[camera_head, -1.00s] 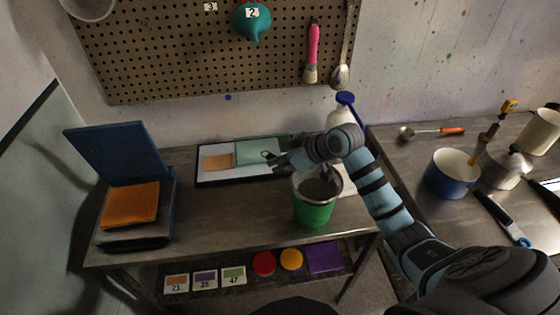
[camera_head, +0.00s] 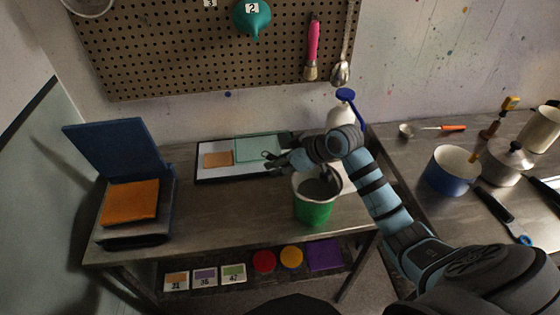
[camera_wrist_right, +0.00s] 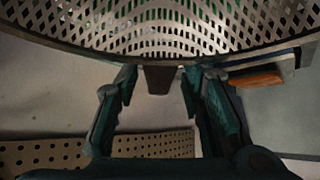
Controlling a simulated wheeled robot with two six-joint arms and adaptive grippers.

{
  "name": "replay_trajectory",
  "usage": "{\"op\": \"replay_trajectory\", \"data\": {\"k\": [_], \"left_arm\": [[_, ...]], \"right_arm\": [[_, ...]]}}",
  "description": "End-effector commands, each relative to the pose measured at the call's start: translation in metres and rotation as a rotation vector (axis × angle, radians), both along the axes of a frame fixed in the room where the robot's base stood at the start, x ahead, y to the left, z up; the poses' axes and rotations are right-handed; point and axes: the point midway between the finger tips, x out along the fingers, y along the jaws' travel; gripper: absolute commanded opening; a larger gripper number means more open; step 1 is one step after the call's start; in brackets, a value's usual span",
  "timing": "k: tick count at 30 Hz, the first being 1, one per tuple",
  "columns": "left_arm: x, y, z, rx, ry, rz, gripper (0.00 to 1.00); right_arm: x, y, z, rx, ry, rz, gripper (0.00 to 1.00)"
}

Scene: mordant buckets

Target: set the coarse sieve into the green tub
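The green tub (camera_head: 314,212) stands upright at the right end of the near table. The coarse sieve (camera_wrist_right: 160,25), a metal basket with diamond holes, fills the top of the right wrist view, with green showing through its holes. In the head view a dark grey hollow (camera_head: 318,188) shows within the tub's pale rim; the sieve's exact depth there is hard to tell. My right gripper (camera_head: 269,161) is just above and left of the tub. Its fingers (camera_wrist_right: 160,92) stand apart on both sides of the sieve's dark tab (camera_wrist_right: 160,80), with gaps visible. My left gripper is out of view.
A framed tray (camera_head: 222,176) with coloured sheets lies behind the tub. A white bottle with a blue cap (camera_head: 345,95) stands behind my right arm. The table's middle is clear.

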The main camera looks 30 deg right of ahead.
Motion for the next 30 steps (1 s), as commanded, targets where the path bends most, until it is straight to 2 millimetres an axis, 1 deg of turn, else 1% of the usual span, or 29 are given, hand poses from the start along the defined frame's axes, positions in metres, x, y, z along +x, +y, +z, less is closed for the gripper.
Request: {"op": "replay_trajectory", "data": {"k": [8, 11, 14, 21, 25, 30], "left_arm": [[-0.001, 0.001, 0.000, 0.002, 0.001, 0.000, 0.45], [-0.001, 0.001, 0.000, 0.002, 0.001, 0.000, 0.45], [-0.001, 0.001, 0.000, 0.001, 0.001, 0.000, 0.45], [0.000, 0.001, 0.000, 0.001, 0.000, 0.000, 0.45], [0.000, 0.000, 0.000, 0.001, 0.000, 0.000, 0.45], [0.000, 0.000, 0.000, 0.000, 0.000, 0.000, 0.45]], "right_arm": [[0.000, 0.000, 0.000, 0.000, 0.001, 0.000, 0.41], [-0.005, -0.004, 0.006, -0.002, -0.001, -0.001, 0.41], [-0.017, -0.010, 0.019, -0.006, -0.002, -0.001, 0.41], [-0.061, -0.032, 0.067, -0.012, 0.002, 0.001, 0.41], [-0.072, -0.037, 0.080, -0.006, 0.000, 0.000, 0.41], [-0.076, -0.037, 0.085, 0.001, 0.002, 0.001, 0.41]]}}
